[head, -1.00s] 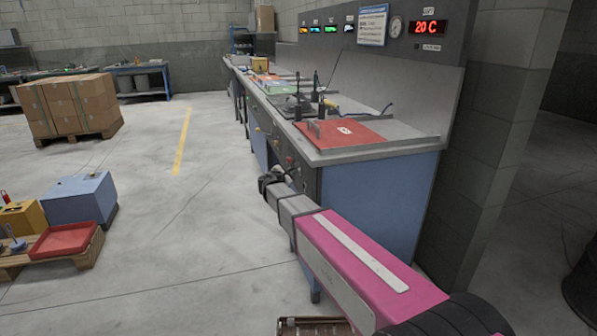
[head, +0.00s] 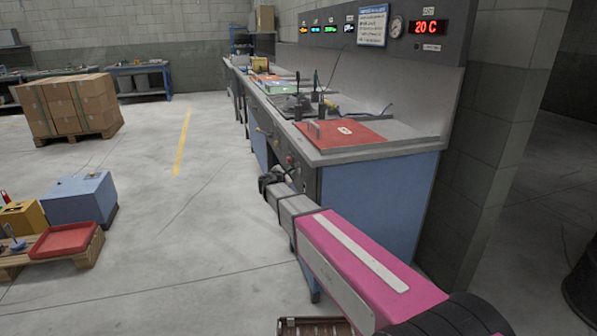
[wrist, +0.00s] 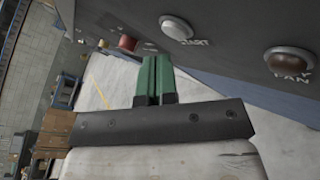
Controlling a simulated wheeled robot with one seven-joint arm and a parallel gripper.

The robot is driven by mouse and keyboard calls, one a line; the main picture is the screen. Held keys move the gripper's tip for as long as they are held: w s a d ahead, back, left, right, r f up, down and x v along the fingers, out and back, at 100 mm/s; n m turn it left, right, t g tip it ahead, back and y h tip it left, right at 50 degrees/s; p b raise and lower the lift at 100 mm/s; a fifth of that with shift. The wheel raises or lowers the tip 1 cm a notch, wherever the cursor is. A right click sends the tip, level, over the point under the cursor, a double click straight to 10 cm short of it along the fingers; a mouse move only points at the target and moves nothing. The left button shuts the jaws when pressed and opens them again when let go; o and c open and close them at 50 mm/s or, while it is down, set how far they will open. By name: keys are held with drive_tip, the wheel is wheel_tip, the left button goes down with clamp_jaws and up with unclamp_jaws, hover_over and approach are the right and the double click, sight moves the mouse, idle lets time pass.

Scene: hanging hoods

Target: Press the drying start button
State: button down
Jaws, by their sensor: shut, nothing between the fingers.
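In the wrist view a round pale button (wrist: 177,28) with a grey rim sits on the dark panel, with a label ending in "START" beside it. Any other word on the label cannot be read. My gripper (wrist: 154,62) has green fingers, shut together and empty. In the picture the fingertips lie just below and left of the pale button; a gap to the panel seems to show. In the head view my gripper (head: 268,182) is in front of the bench's end of the control panel, and my arm hides part of that panel.
A dark red button (wrist: 290,62) labelled "FAN" is to the right, and a red button (wrist: 127,42) to the left. The bench (head: 375,190) carries a red plate (head: 345,134) on top.

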drive_tip(key=shift+d, duration=0.2)
drive_tip(key=shift+w+d, duration=0.15)
drive_tip(key=shift+d, duration=0.05)
drive_tip(key=shift+w+d, duration=0.1)
drive_tip(key=shift+d, duration=0.3)
idle(0.9)
drive_tip(key=shift+a, duration=0.2)
drive_tip(key=shift+s+a, duration=0.25)
drive_tip(key=shift+a, duration=0.3)
drive_tip(key=shift+a, duration=0.1)
drive_tip(key=a, duration=0.2)
drive_tip(key=s+a, duration=0.1)
drive_tip(key=a, duration=0.1)
drive_tip(key=shift+s+a, duration=0.2)
drive_tip(key=shift+a, duration=0.15)
drive_tip(key=shift+w+a, duration=0.1)
idle(0.7)
